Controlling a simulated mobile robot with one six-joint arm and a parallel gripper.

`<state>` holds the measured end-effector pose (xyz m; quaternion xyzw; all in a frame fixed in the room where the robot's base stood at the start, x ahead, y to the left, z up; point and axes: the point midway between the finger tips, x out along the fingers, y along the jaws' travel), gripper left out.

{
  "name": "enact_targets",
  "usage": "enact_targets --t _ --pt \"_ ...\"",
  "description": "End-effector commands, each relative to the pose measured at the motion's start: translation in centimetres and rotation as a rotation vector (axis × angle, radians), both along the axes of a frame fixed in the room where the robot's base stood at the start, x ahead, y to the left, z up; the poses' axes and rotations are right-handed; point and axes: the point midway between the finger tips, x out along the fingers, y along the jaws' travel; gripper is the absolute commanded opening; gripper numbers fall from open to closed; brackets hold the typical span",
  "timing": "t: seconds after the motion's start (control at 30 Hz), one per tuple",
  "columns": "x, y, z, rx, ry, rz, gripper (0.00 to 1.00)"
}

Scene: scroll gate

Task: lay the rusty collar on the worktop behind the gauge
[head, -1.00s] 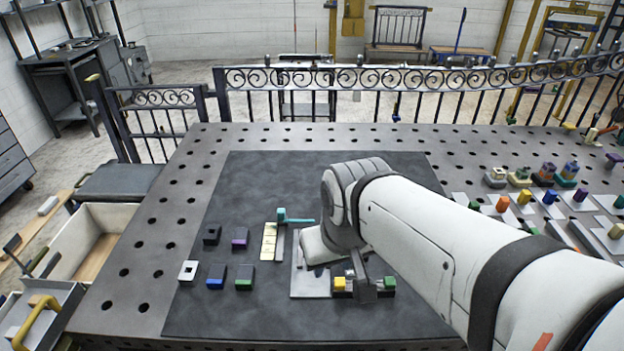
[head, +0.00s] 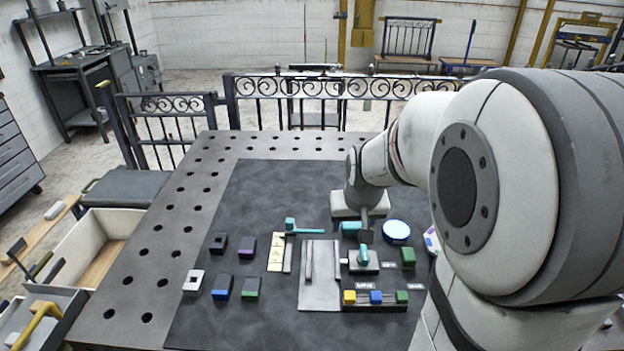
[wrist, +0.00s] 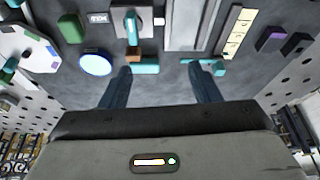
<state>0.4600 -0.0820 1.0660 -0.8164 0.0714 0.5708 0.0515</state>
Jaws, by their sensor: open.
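A small rust-brown piece (wrist: 133,53) shows in the wrist view beside a teal cylinder (wrist: 146,68); it may be the rusty collar, but its shape is too small to tell. I cannot pick it out in the head view, where the teal cylinder (head: 350,228) shows.
A teal-headed tool (head: 295,228), a cream ruler (head: 275,252) and a grey plate (head: 320,285) lie to the left. A rack with yellow, blue and green blocks (head: 375,298) is at the front. Several dark blocks lie further left. The mat's back left (head: 275,185) is clear.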

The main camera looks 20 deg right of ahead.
Motion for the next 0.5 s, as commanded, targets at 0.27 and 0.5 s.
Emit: enact_targets --t 0.27,0.5 --pt "6.3 -5.9 -6.9 -0.009 -0.029 -0.090 0.56" --pt "7.7 -7.4 -9.1 -0.012 -0.038 -0.108 0.56"
